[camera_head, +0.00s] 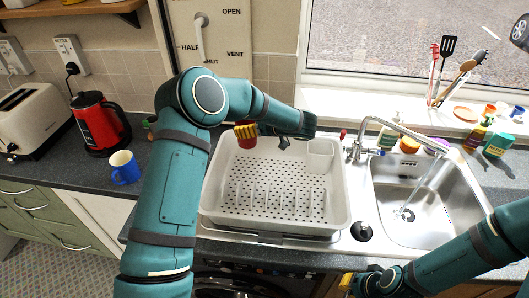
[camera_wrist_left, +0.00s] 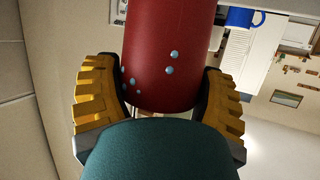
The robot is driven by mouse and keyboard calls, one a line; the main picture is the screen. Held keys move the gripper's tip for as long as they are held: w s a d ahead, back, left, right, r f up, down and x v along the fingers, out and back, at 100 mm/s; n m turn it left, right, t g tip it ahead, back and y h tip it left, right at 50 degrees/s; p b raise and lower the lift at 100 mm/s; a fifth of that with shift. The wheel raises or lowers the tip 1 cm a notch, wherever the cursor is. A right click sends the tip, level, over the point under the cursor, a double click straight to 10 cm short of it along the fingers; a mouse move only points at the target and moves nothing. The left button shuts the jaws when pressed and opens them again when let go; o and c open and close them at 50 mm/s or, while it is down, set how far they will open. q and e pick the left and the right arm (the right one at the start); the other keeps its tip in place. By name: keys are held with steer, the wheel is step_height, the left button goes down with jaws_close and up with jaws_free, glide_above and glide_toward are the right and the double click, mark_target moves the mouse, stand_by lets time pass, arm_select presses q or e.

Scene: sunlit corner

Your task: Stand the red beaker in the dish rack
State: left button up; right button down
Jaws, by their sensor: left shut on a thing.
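The red beaker (camera_head: 246,143) shows below a yellow finger of my left gripper (camera_head: 245,131), at the back left of the dish rack (camera_head: 213,190). In the left wrist view the beaker (camera_wrist_left: 168,50) is dark red with pale blue drops, and my left gripper (camera_wrist_left: 163,72) is shut on it, one yellow finger on each side. I cannot tell whether the beaker touches the rack. The rack is a white tub with a perforated floor and low prongs, otherwise empty. My right gripper (camera_head: 352,283) is low at the front, partly cut off; its jaws are unclear.
A steel sink (camera_head: 420,215) with a running tap (camera_head: 385,130) lies right of the rack. A blue mug (camera_head: 124,168), red kettle (camera_head: 98,124) and toaster (camera_head: 32,120) stand on the left. Bottles and a utensil pot line the back right.

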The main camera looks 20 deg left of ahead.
mark_target(248, 146)
arm_select(q)
steer(key=f, duration=0.4)
steer(key=shift+s+f, duration=0.25)
step_height(248, 146, down, 4)
steer(key=shift+f, duration=0.1)
steer(key=shift+w+f, duration=0.1)
steer(key=shift+f, duration=0.1)
steer(key=shift+f, duration=0.1)
steer(key=o, duration=1.1)
